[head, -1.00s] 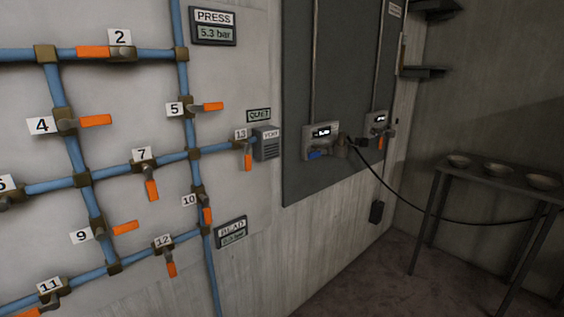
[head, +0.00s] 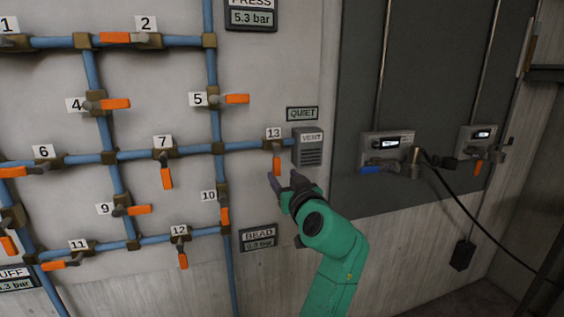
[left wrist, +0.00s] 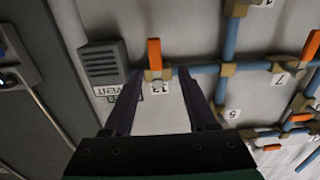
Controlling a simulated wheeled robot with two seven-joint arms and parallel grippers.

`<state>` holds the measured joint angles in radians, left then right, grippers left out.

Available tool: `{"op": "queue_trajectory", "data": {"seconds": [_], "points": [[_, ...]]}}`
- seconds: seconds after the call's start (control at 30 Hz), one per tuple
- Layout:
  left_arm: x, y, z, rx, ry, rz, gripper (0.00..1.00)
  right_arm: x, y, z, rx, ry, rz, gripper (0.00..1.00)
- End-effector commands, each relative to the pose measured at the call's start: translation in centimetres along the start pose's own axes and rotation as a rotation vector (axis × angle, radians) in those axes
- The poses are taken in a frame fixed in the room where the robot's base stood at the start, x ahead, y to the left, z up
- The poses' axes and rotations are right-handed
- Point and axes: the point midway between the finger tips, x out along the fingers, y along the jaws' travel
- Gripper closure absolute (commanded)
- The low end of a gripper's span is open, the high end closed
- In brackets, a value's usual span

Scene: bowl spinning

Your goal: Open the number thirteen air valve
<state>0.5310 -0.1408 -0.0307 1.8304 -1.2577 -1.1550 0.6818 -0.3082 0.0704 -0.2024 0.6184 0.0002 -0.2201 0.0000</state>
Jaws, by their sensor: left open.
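The number thirteen valve (head: 273,147) sits on the blue horizontal pipe just left of the grey VENT box (head: 308,147). Its orange handle (head: 277,165) hangs straight down, across the pipe. In the left wrist view, which is upside down, the handle (left wrist: 154,53) points up. My left gripper (head: 283,180) is open and empty, just below the handle's lower end. In the left wrist view its two fingers (left wrist: 161,74) are spread, with the valve seen beyond and between their tips. Whether they touch anything is not clear. My right gripper is not in view.
Other valves with orange handles, such as number 5 (head: 236,99) and number 10 (head: 224,214), sit on the pipes to the left. A dark panel (head: 430,60) with gauges and a black hose (head: 465,205) is to the right.

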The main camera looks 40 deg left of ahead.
Motion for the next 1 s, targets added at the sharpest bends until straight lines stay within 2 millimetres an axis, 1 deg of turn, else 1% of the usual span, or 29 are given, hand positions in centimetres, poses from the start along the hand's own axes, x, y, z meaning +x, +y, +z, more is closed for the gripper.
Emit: {"op": "queue_trajectory", "data": {"seconds": [0.03, 0.1, 0.2, 0.3, 0.43, 0.67, 0.77, 0.8, 0.83, 1.0], "points": [[1.4, 0.0, -0.6, 0.004, 0.003, -0.002, 0.43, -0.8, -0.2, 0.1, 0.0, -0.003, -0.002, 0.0], [3.3, 0.0, -0.5, 0.005, 0.001, -0.002, 0.43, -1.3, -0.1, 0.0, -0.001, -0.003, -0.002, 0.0], [5.8, 0.0, -0.4, 0.004, 0.001, 0.0, 0.43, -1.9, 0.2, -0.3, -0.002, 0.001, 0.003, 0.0], [7.6, 0.1, -0.3, 0.005, 0.002, 0.001, 0.43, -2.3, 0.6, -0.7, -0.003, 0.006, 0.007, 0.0], [8.8, 0.1, 0.0, 0.003, -0.001, 0.003, 0.43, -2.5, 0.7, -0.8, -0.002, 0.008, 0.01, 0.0], [8.9, 0.1, 0.1, 0.002, 0.0, 0.004, 0.43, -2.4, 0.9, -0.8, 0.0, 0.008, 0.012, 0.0], [8.9, 0.1, 0.1, 0.002, 0.0, 0.004, 0.77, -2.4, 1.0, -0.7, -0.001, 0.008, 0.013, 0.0], [8.9, 0.1, 0.1, 0.002, 0.0, 0.004, 0.92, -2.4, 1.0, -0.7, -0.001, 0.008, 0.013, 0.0], [8.9, 0.1, 0.1, 0.002, 0.0, 0.004, 1.0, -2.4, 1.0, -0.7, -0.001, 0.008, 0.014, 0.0], [8.9, 0.1, 0.1, 0.002, 0.0, 0.004, 1.0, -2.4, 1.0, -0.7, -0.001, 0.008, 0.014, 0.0]]}}
